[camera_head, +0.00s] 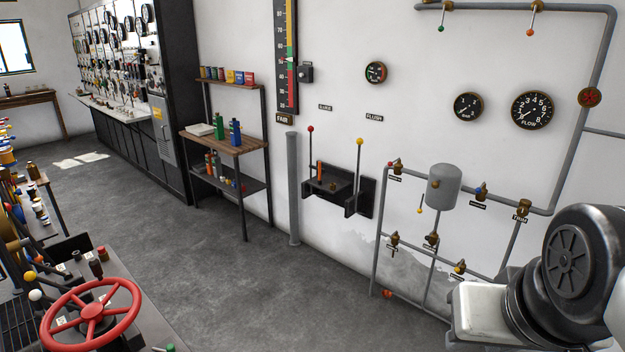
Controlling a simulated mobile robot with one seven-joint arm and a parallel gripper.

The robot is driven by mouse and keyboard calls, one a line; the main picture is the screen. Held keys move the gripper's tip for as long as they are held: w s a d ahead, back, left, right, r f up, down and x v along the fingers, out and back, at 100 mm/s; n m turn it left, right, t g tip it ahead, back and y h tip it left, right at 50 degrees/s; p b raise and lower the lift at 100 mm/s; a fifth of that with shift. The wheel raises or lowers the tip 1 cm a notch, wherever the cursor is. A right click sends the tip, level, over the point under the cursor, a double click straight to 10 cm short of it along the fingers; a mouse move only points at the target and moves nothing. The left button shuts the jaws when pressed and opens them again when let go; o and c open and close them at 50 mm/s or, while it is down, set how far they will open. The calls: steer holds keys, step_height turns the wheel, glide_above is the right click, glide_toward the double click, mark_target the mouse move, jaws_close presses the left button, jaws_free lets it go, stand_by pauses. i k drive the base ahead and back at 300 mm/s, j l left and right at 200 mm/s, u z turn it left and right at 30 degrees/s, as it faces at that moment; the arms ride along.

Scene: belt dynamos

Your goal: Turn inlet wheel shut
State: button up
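A large red handwheel (92,313) with spokes and a round hub sits on a dark console at the lower left. Its lower edge lies close to the bottom of the picture. A much smaller red wheel (590,97) is on the wall pipe at the upper right. I cannot read a label that tells which of them is the inlet wheel. My gripper is not in view. A black and white part of my arm fills the lower right corner, well away from the large red wheel.
Wall pipes with several small valves surround a grey tank (443,186). A black lever bracket (338,186), a grey post (293,188) and a shelf rack (226,142) stand along the wall. Levers with coloured knobs crowd the console's left side. The grey floor (225,285) between is clear.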

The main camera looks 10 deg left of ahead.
mark_target(92, 314)
steer(key=i+j+u, duration=0.1)
steer(key=u, duration=0.3)
steer(key=i+u, duration=0.4)
steer(key=u, duration=0.35)
steer(key=i+l+u, duration=0.15)
steer(key=u, duration=0.25)
steer(key=i+u, duration=0.7)
steer(key=i+l+u, duration=0.3)
steer(key=k+j, duration=0.05)
steer(key=j, duration=0.05)
